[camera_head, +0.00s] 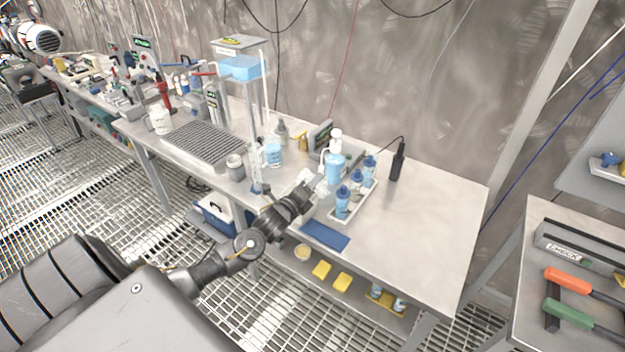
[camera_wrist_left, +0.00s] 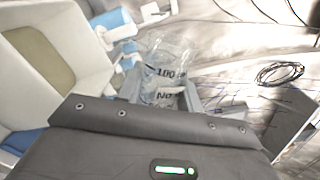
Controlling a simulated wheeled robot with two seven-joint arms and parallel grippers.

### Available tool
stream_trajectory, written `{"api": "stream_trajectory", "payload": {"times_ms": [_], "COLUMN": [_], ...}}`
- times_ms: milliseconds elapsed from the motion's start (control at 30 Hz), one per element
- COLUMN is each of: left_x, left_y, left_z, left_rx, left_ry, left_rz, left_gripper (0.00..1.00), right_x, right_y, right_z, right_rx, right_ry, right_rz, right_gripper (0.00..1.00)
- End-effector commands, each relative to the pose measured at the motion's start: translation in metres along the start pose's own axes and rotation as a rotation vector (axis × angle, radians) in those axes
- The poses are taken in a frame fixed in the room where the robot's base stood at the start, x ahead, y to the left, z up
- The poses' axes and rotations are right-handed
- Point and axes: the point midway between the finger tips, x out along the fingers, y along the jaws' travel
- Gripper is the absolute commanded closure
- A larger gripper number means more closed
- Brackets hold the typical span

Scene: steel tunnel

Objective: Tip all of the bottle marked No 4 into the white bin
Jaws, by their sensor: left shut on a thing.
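My left gripper (camera_head: 302,186) is above the front of the bench, just left of the bottle tray, and is shut on a small clear bottle. In the left wrist view this bottle (camera_wrist_left: 166,72) is see-through, with "100" and "No" on it; its number is hidden, and the jaws cover its lower part. It looks tilted in that view. A white open container with a tan floor, seemingly the white bin (camera_wrist_left: 92,68), fills the left of the wrist view, beside the bottle. In the head view I cannot clearly pick out the bin near the gripper. My right gripper is out of view.
A pale tray (camera_head: 361,203) of blue-capped bottles (camera_head: 342,203) stands right of the gripper, with a larger blue bottle (camera_head: 335,168) behind. A blue mat (camera_head: 325,236) lies at the front edge. A glass cylinder (camera_head: 256,172) stands to the left. The bench's right end is clear.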

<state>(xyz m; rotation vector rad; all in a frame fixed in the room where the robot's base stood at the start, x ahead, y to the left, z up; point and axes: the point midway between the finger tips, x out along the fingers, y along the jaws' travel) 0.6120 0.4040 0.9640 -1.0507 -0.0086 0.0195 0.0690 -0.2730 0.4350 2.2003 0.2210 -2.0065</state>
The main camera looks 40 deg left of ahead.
Motion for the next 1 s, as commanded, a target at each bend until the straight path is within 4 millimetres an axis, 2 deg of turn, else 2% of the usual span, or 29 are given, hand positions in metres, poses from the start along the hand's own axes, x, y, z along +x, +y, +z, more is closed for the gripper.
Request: {"api": "stream_trajectory", "payload": {"times_ms": [267,500,600,900,1000], "left_x": [0.000,0.001,0.001,0.001,0.001], "left_y": [-0.001,-0.011,-0.012,-0.011,-0.008], "left_z": [0.002,0.014,0.016,0.016,0.019], "left_rx": [0.028,0.392,0.495,0.532,0.622], "left_ry": [-0.001,-0.001,-0.002,-0.002,-0.003], "left_rz": [-0.001,-0.001,0.000,0.000,-0.001], "left_gripper": [0.92,0.92,0.92,0.92,0.92], "right_x": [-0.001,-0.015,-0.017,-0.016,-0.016], "right_y": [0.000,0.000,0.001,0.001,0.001], "right_z": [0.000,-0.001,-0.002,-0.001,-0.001], "right_rx": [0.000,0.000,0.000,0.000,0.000], "right_ry": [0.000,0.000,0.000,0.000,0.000], "right_rz": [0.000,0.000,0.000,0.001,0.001], "right_gripper": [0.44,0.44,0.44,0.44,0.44]}}
